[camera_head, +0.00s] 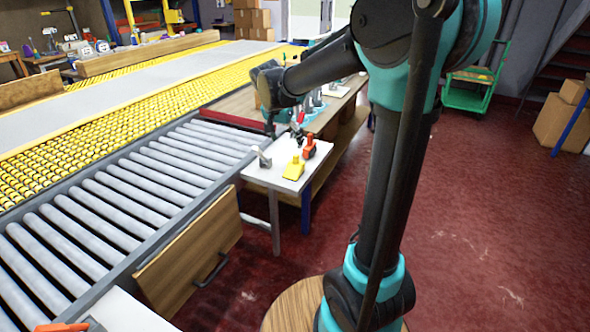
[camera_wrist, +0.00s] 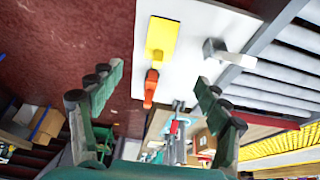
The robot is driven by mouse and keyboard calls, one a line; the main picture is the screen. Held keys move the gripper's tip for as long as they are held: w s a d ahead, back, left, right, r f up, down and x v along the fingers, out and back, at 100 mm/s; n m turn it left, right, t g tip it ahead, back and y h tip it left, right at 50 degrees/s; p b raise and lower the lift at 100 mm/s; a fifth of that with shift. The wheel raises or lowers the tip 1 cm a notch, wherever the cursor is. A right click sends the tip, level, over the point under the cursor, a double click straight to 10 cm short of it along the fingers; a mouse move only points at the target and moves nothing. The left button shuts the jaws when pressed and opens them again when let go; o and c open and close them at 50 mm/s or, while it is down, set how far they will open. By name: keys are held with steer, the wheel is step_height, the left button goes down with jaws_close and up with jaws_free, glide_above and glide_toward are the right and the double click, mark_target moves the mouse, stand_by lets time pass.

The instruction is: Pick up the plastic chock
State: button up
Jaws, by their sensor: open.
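A yellow piece (camera_head: 293,170), which looks like the plastic chock, lies on a small white table top (camera_head: 262,176). It also shows in the wrist view (camera_wrist: 162,38), flat with a narrower raised end. An orange-red item (camera_head: 309,147) lies beside it, and in the wrist view (camera_wrist: 151,88) it nearly touches the yellow piece's narrow end. My gripper (camera_head: 275,132) hangs near the table's far end, its fingers partly unclear in the head view.
A grey metal piece (camera_head: 262,157) lies on the white top, left of the yellow piece. A roller conveyor (camera_head: 130,190) runs along the left. A wooden bench (camera_head: 340,100) with tools continues behind. Red floor (camera_head: 480,220) is clear at right.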

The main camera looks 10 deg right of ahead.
glide_above(294, 165)
steer(key=s+a, duration=0.1)
steer(key=s, duration=0.1)
step_height(294, 165, down, 9)
steer(key=shift+w+a+r, duration=0.1)
steer(key=shift+x, duration=3.15)
steer(key=c, duration=1.4)
